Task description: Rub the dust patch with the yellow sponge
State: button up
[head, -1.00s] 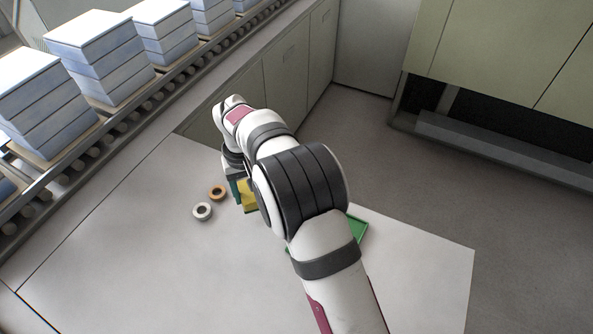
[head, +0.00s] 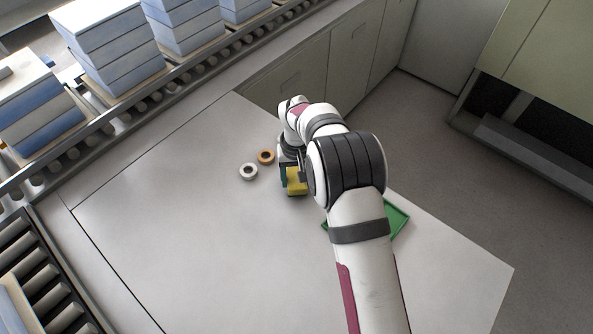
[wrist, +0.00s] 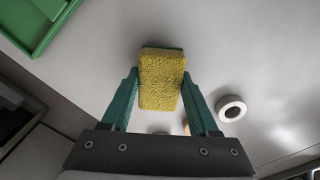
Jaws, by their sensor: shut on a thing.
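The yellow sponge (wrist: 161,82) is between the two green fingers of my gripper (wrist: 160,92) in the wrist view, and the gripper is shut on it. A strip of green shows at the sponge's far edge. In the head view the sponge (head: 297,183) shows beside my gripper (head: 290,177), just right of two rings over the white table. I cannot tell whether the sponge touches the table. I see no clear dust patch in either view; the arm hides part of the table.
A white ring (head: 248,172) and an orange ring (head: 266,157) lie left of the gripper. A green tray (head: 397,222) is partly behind my arm, near the table's right edge. The table (head: 180,220) is clear at left. A roller conveyor with stacked blue-white blocks (head: 118,50) runs along the back left.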

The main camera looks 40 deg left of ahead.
aim_at(306, 184)
jog(key=shift+d+f, duration=0.25)
jog(key=shift+f, duration=0.15)
jog(key=shift+d+f, duration=0.1)
jog(key=shift+d, duration=1.6)
jog(key=shift+a, duration=1.95)
jog(key=shift+r, duration=4.05)
